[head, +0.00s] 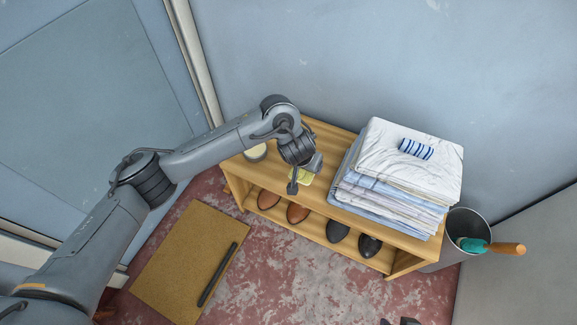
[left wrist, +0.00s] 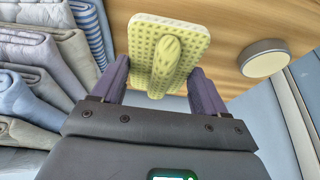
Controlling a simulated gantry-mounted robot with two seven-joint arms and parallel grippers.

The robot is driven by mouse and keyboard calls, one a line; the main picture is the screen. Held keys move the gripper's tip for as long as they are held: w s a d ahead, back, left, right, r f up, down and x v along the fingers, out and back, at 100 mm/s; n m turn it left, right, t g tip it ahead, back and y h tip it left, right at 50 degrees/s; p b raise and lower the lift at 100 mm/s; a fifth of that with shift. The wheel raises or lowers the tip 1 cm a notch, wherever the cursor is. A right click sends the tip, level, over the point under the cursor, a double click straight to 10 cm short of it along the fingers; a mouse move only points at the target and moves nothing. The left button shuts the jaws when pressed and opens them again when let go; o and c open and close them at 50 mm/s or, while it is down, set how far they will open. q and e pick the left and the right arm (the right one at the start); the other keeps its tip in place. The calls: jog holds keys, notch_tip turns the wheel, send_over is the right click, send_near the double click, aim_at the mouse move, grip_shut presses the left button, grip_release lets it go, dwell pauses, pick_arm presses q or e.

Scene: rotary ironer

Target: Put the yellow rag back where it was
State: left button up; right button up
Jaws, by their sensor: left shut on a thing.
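The yellow rag (left wrist: 150,38) is a pale yellow, dimpled cloth with a folded ridge in its middle. My left gripper (left wrist: 160,78) is shut on that ridge, one finger on each side. In the head view the rag (head: 301,178) shows small and partly hidden under my left gripper (head: 305,176), over the front left part of the wooden bench top (head: 336,139). I cannot tell whether the rag touches the wood. Two small dark tips at the bottom edge of the head view may be my right gripper (head: 398,321); its state is unclear.
A round pale-topped tin (head: 256,152) stands on the bench left of the gripper. A folded linen stack (head: 390,195) with a striped roll (head: 416,149) fills the right side. Brown and black shoes sit below. A bin (head: 466,222) with a trowel stands right; a mat (head: 181,257) lies front left.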

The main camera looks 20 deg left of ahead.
pick_arm(q)
jog(key=b, duration=0.4)
send_over(288, 166)
notch_tip(288, 166, down, 5)
jog(key=shift+r, duration=0.1)
notch_tip(288, 166, down, 4)
jog(key=b, duration=0.3)
jog(key=shift+s, duration=0.1)
jog(key=o, duration=1)
